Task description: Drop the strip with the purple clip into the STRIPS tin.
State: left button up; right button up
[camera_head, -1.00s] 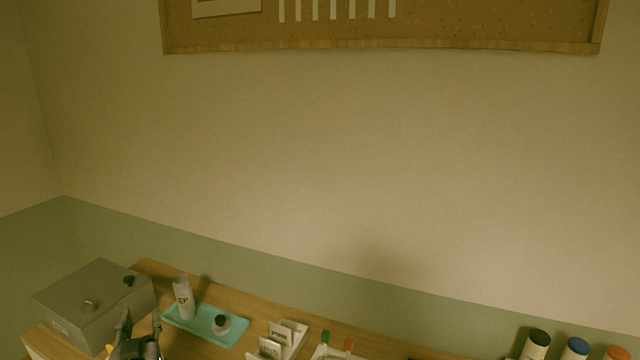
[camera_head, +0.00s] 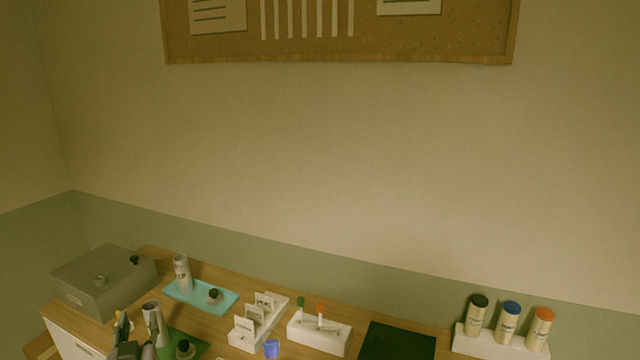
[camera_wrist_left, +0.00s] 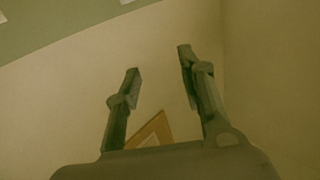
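My left gripper (camera_head: 135,338) is at the lower left of the head view, in front of the grey box. In the left wrist view its two fingers (camera_wrist_left: 160,75) stand apart with nothing between them, facing a plain wall. A small blue-purple item (camera_head: 271,349) is at the bottom of the head view; I cannot tell whether it is the purple clip. A white holder (camera_head: 318,338) carries upright sticks with green and orange tops. I cannot make out a tin labelled STRIPS. My right gripper is not in view.
A grey box (camera_head: 90,283) stands at the left end of the wooden counter. A teal tray (camera_head: 200,296) holds a bottle and jar. A white card rack (camera_head: 244,337) and a dark mat (camera_head: 398,341) lie rightward. Three capped bottles stand in a white stand (camera_head: 500,346) at right.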

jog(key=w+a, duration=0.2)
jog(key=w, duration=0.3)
pick_arm(q)
jog(key=s+d+f+m+g+h, duration=0.2)
jog(key=s+d+f+g+h, duration=0.15)
jog(key=s+d+f, duration=0.45)
jog(key=s+d+f+m+g+h, duration=0.2)
jog(key=s+d+f+g, duration=0.15)
jog(key=s+f, duration=0.55)
jog(key=s+d+m+g+h, duration=0.1)
jog(key=s+d+g, duration=0.2)
jog(key=s, duration=0.6)
jog(key=s+d+m+g+h, duration=0.1)
jog(key=s+d+g, duration=0.2)
jog(key=s, duration=0.6)
notch_tip(320, 180, down, 31)
jog(key=g+b, duration=0.1)
jog(key=b, duration=0.4)
jog(key=s+a+f+g+b, duration=0.1)
jog(key=s+a+f+b, duration=0.2)
jog(key=s+f, duration=1.4)
notch_tip(320, 180, down, 4)
jog(key=shift+s+a+f+m+g+y+b, duration=0.2)
jog(key=shift+s+m+g+y+b, duration=0.15)
jog(key=shift+b, duration=0.35)
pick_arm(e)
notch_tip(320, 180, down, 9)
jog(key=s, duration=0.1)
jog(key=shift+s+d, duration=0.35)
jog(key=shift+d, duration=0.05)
